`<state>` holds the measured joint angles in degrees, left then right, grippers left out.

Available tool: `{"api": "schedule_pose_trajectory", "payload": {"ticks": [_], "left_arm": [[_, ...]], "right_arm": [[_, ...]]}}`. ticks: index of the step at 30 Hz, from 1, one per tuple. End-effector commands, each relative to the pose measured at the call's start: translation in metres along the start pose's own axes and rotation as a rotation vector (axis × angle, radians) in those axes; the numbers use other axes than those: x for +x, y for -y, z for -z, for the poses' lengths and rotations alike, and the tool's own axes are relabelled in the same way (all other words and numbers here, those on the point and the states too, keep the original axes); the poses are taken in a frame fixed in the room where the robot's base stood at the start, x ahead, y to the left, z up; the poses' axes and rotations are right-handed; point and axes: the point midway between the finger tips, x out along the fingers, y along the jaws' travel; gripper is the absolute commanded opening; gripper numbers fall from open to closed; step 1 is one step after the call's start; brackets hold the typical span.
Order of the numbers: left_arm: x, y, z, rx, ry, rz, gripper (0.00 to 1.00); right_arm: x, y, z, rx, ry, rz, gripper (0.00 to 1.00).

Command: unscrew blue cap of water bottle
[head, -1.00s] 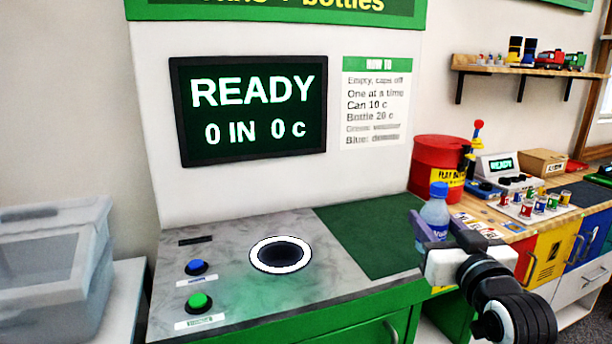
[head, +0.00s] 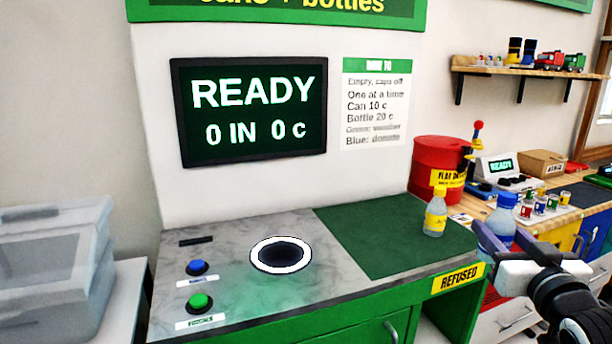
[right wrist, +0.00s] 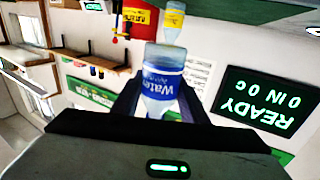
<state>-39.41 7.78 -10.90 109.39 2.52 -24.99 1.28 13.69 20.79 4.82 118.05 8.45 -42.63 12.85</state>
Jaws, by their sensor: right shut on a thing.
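The water bottle (head: 501,224) is clear and bluish, with a blue cap (head: 507,200) on its top. My right gripper (head: 507,242) is shut on the bottle's body below the cap and holds it upright, in front of the counter's right end. In the right wrist view the bottle (right wrist: 160,85) shows between the fingers with its "Water" label upside down. My left gripper is not in view.
A bottle with a yellow label (head: 436,214) stands on the green mat's (head: 375,235) right edge. Left of the mat are a round hole (head: 281,255), a blue button (head: 196,267) and a green button (head: 199,301). A red drum (head: 437,165) stands behind.

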Motion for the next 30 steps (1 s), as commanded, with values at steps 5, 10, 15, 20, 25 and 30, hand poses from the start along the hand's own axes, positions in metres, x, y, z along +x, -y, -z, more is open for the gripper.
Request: {"api": "schedule_pose_trajectory", "payload": {"ticks": [5,10,15,20,25,30], "left_arm": [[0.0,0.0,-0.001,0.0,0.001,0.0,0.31],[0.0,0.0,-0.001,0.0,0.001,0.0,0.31],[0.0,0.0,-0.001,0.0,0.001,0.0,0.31],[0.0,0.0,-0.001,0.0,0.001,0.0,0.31],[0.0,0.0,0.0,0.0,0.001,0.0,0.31],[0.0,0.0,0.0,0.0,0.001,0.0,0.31]], "right_arm": [[-0.021,0.021,-0.039,-0.003,0.008,0.071,0.02],[-0.058,0.05,-0.086,-0.005,0.014,0.177,0.02],[-0.117,0.088,-0.134,-0.003,0.015,0.318,0.02],[-0.175,0.119,-0.161,0.0,0.012,0.434,0.02],[-0.222,0.14,-0.172,0.001,0.007,0.513,0.02],[-0.256,0.154,-0.175,0.001,0.004,0.564,0.02]]}}
